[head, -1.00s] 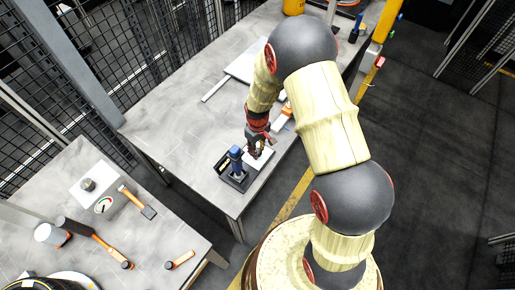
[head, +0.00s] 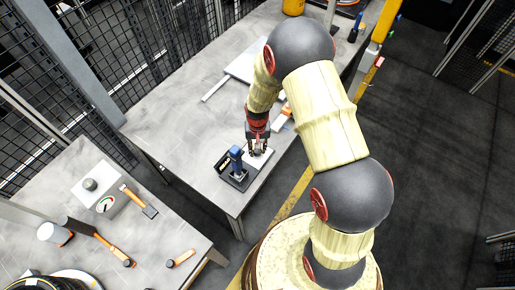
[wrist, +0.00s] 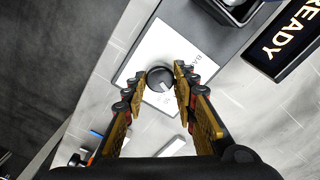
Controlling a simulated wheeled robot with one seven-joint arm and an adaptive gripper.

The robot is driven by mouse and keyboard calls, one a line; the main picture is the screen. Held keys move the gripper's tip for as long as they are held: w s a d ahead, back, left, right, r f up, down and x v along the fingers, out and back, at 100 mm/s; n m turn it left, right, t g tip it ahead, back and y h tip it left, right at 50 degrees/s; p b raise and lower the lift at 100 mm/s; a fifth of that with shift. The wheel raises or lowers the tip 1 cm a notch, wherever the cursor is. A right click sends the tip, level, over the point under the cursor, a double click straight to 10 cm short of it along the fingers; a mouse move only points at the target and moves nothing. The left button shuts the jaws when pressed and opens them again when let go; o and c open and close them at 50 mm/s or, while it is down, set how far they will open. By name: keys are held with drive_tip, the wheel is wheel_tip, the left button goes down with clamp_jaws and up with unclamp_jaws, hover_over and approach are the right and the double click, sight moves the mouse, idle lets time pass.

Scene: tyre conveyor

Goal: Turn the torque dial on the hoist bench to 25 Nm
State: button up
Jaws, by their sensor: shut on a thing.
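The dial (wrist: 159,79) is a dark round knob on a white plate (wrist: 150,53) with some small print, too small to read in full. My gripper (wrist: 161,74) is shut on the dial, one fingertip on each side of it. In the head view my gripper (head: 258,149) points down at the plate near the bench's front corner and hides the dial. The dial's setting cannot be read. The hoist bench (head: 185,128) is grey.
A dark display reading READY (wrist: 287,38) stands beside the plate in the wrist view. A blue and black device (head: 236,160) stands left of my gripper.

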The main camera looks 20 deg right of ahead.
idle(0.5)
drive_tip(key=o, duration=1.1)
drive_tip(key=shift+o, duration=0.2)
wheel_tip(320, 180, up, 12)
idle(0.3)
drive_tip(key=s+r+n+t+b, duration=0.1)
drive_tip(key=s+r+t, duration=0.1)
drive_tip(key=s+r, duration=0.9)
drive_tip(key=s+r+n+t, duration=0.2)
drive_tip(key=s+r, duration=0.9)
drive_tip(key=r, duration=0.7)
drive_tip(key=shift+t+b, duration=0.35)
drive_tip(key=shift+t, duration=0.45)
